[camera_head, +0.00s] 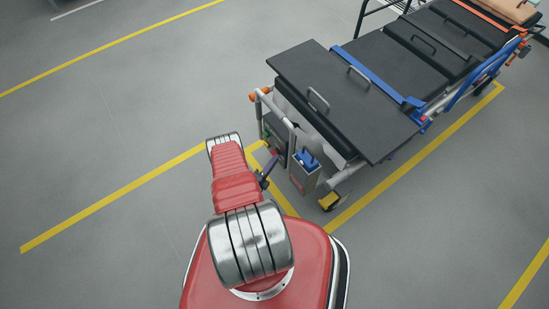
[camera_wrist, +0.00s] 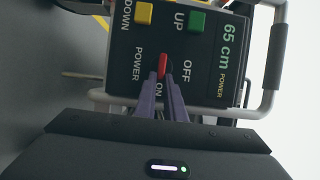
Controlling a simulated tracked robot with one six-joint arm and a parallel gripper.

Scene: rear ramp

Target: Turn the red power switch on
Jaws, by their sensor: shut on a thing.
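The red power switch (camera_wrist: 163,66) shows in the wrist view on a black control panel (camera_wrist: 208,61), between the printed words OFF, ON and POWER. My gripper (camera_wrist: 165,78) has its two purple fingers at the red switch, close together and shut on it. The fingers cover the lower part of the switch, so its exact position is partly hidden. In the head view my gripper (camera_head: 265,176) reaches toward the end of the stretcher, where the panel is small and hard to make out.
The panel also has a yellow button (camera_wrist: 143,13), a green button (camera_wrist: 197,22) and a 65 cm readout (camera_wrist: 230,40). A grey metal frame (camera_wrist: 277,55) surrounds it. The stretcher (camera_head: 345,95) extends to the upper right. Open floor (camera_head: 100,130) lies to the left.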

